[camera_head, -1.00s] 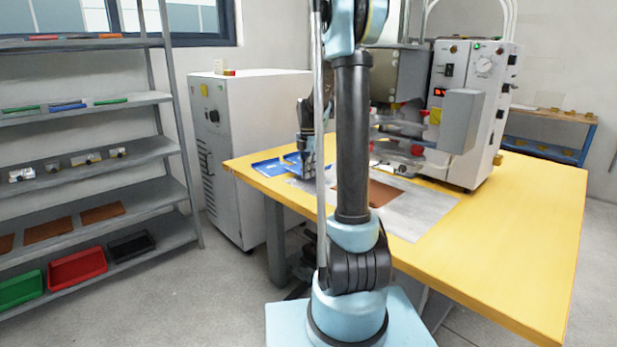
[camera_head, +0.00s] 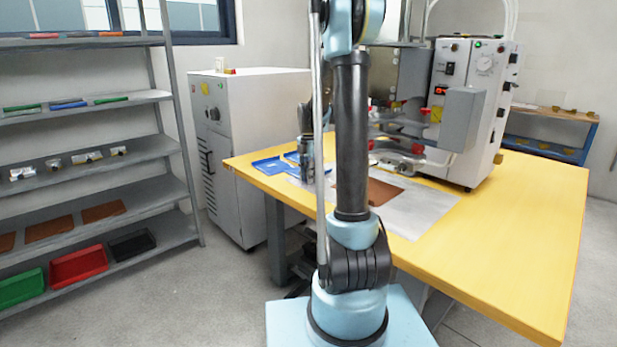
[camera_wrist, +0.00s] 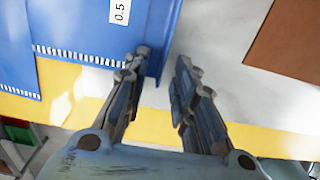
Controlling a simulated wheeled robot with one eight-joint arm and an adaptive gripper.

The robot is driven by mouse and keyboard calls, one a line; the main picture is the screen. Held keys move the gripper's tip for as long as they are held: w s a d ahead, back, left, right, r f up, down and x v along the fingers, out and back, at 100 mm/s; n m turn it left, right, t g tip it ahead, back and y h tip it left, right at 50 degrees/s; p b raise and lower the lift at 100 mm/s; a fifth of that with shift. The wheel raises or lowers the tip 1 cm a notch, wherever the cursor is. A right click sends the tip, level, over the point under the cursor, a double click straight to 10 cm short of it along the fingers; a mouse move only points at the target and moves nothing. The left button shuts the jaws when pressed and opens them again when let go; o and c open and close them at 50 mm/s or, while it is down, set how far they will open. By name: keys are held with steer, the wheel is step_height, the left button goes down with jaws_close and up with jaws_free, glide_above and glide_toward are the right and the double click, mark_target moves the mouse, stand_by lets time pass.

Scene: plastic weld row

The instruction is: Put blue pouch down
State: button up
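The blue pouch (camera_wrist: 85,30) lies at the upper left of the wrist view, with a white hatched seam along its near edge and a white 0.5 label. Another blue piece (camera_wrist: 14,50) with a similar hatched edge is left of it. My gripper (camera_wrist: 162,58) is open, its fingertips apart at the right end of the blue area, with a blue edge and grey plate between them. My arm hides part of that area, and contact with the pouch is unclear.
A grey plate (camera_head: 420,207) with a brown sheet (camera_head: 383,192) lies on the yellow table (camera_head: 510,240). The welding machine (camera_head: 478,110) stands behind it. A white cabinet (camera_head: 245,150) and a shelf rack (camera_head: 150,215) are at the left. The table's right side is clear.

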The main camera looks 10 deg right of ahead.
steer(key=shift+r, duration=0.1)
step_height(320, 180, up, 11)
steer(key=s+r+m, duration=0.2)
steer(key=s+m, duration=0.3)
steer(key=s, duration=0.5)
steer(key=s+f+m, duration=0.4)
steer(key=s+m, duration=0.2)
steer(key=s, duration=0.3)
steer(key=s+f+m+t, duration=0.1)
steer(key=s+f+m, duration=0.4)
steer(key=s+m, duration=0.2)
steer(key=s+f+m+t, duration=0.1)
steer(key=s+f+m, duration=0.4)
steer(key=s, duration=0.7)
steer(key=shift+f+m, duration=0.2)
steer(key=shift+m, duration=0.6)
steer(key=shift+c, duration=0.2)
